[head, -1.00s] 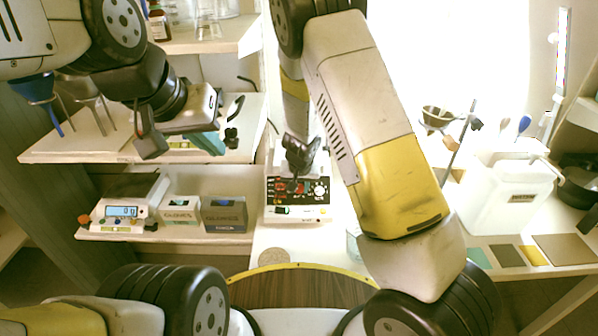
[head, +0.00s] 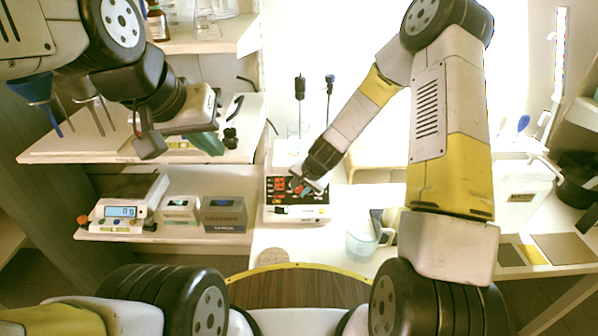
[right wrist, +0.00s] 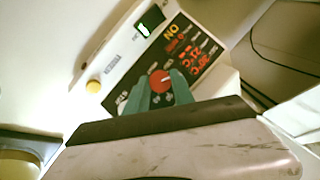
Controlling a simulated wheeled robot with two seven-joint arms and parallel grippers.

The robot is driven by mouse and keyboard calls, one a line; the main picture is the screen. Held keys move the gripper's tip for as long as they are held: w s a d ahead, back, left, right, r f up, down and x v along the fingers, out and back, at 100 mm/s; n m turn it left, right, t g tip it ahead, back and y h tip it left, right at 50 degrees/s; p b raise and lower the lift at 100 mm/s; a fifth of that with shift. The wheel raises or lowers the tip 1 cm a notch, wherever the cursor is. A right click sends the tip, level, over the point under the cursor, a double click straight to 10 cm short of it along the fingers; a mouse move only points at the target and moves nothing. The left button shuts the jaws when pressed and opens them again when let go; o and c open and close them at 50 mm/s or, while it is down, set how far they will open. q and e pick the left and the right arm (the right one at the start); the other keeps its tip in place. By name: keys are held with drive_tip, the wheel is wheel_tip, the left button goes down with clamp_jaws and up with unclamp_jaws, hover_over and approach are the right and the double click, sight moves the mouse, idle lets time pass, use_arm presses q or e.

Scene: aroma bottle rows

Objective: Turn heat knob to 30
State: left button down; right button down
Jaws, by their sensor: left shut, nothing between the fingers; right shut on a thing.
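The heating device (head: 284,214) stands on the table in the middle of the head view, with a dark control panel on its front. My right gripper (head: 303,188) reaches its panel from the upper right. In the right wrist view its teal fingers (right wrist: 160,88) are shut on the red heat knob (right wrist: 160,79), one finger on each side. Red digits (right wrist: 200,64) are lit on the panel, upside down; one line seems to read 21°C, the other is unclear. My left gripper (head: 210,143) is shut and empty above the upper left shelf.
A scale (head: 122,212) and two small boxes (head: 180,210) stand on the lower left shelf. A clear beaker (head: 362,244) is right of the device, with a white container (head: 520,190) further right.

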drive_tip(key=shift+m, duration=0.4)
drive_tip(key=shift+s, duration=0.1)
drive_tip(key=c, duration=1.1)
unclamp_jaws()
drive_tip(key=shift+v, duration=3.85)
drive_tip(key=shift+s+d+f, duration=0.1)
drive_tip(key=shift+d, duration=0.1)
